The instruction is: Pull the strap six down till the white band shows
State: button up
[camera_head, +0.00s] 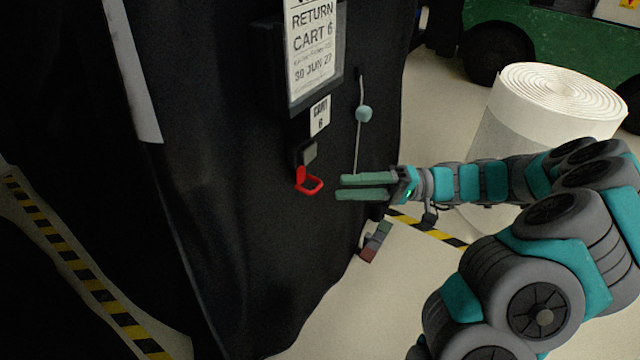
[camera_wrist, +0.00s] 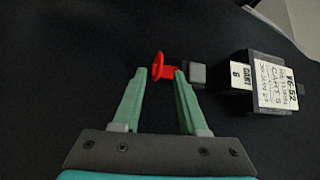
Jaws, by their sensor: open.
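The strap of cart 6 ends in a red loop handle (camera_head: 309,183) below a small grey block (camera_head: 309,152) on the black cover (camera_head: 240,220). No white band shows in either view. My gripper (camera_head: 338,188) is open, its green fingers pointing left at the red handle, just right of it in the head view. In the wrist view the red handle (camera_wrist: 163,68) lies just beyond the fingertips of my gripper (camera_wrist: 160,72), roughly between them, with the right fingertip close to or overlapping it. I cannot tell whether they touch.
A "CART 6" tag (camera_head: 320,115) and a framed return sign (camera_head: 312,50) sit above the handle. A thin cord with a pale blue ball (camera_head: 363,114) hangs right of it. A large white roll (camera_head: 550,100) stands behind my arm. Striped tape (camera_head: 80,270) marks the floor.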

aim_at(317, 187)
jog(key=a, duration=0.4)
jog(key=s+a+r, duration=0.1)
jog(key=a, duration=0.2)
jog(key=shift+p, duration=0.4)
jog(key=shift+d, duration=0.1)
grip_shut()
dwell(0.8)
